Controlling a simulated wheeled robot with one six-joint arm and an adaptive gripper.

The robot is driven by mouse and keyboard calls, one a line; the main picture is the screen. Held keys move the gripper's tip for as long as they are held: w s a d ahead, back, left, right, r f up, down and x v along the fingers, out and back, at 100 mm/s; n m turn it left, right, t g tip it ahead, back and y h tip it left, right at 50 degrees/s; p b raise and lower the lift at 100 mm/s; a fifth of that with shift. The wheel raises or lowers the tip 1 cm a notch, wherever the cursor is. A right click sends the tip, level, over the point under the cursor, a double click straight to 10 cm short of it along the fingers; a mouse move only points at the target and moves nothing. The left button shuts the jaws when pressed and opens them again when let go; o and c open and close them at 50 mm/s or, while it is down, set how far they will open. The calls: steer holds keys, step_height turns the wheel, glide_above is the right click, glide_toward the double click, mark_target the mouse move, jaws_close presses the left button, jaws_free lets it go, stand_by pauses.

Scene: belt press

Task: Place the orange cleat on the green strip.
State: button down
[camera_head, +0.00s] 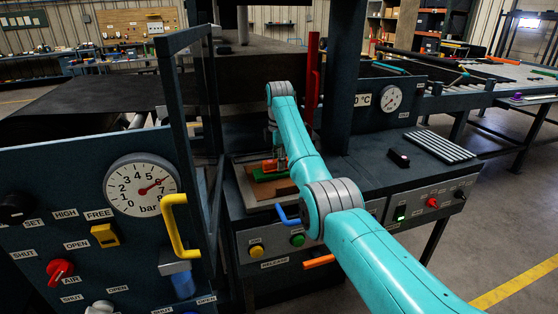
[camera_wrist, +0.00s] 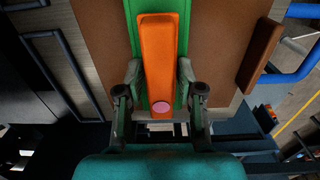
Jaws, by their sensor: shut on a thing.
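The orange cleat (camera_wrist: 158,50) is a long wedge-like bar with a pink round spot at its near end. My gripper (camera_wrist: 160,78) is shut on it, one finger at each side. The green strip (camera_wrist: 131,12) lies under the cleat and runs the same way; its middle is hidden. In the head view the cleat (camera_head: 270,164) is low over the green strip (camera_head: 268,176) in the press, below my gripper (camera_head: 277,152). I cannot tell whether cleat and strip touch.
A brown board (camera_wrist: 95,35) lies under the strip. A brown block (camera_wrist: 262,55) lies to the right in the wrist view. The dark press door with a yellow handle (camera_head: 178,225) stands open at left. A red upright lever (camera_head: 313,75) stands behind my arm.

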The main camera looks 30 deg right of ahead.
steer(key=shift+f, duration=0.2)
steer(key=c, duration=0.7)
jaws_free()
steer(key=shift+o, duration=0.2)
steer(key=shift+r, duration=3.75)
steer(key=shift+s, duration=0.1)
